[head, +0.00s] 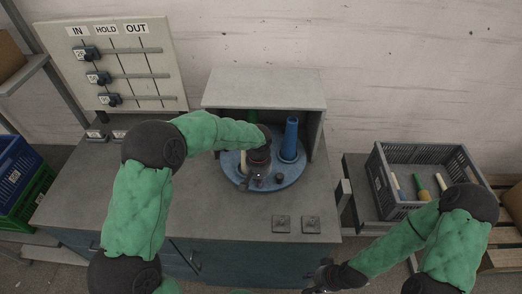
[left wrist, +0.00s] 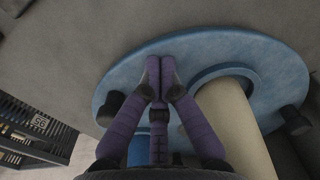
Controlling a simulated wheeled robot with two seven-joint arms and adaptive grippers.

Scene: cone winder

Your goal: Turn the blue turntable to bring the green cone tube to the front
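The blue turntable (head: 240,181) sits on the grey bench, its rear under a grey hood. A blue cone tube (head: 289,140) stands on its right side. A cream tube (head: 243,161) stands at its left, partly hidden by my arm; it also shows in the left wrist view (left wrist: 238,125). A sliver of green tube (head: 253,116) shows at the back behind my left arm. My left gripper (head: 259,183) is low over the turntable's front; in the left wrist view its fingertips (left wrist: 160,65) are together with nothing between them. My right gripper (head: 318,280) is at the bottom, away from the turntable.
Dark knobs stand on the turntable's rim, one right of my left gripper (head: 279,177). The grey hood (head: 265,88) limits room above the back. A grey crate (head: 418,158) with several tubes is at right. A board with sliders (head: 112,55) stands at left.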

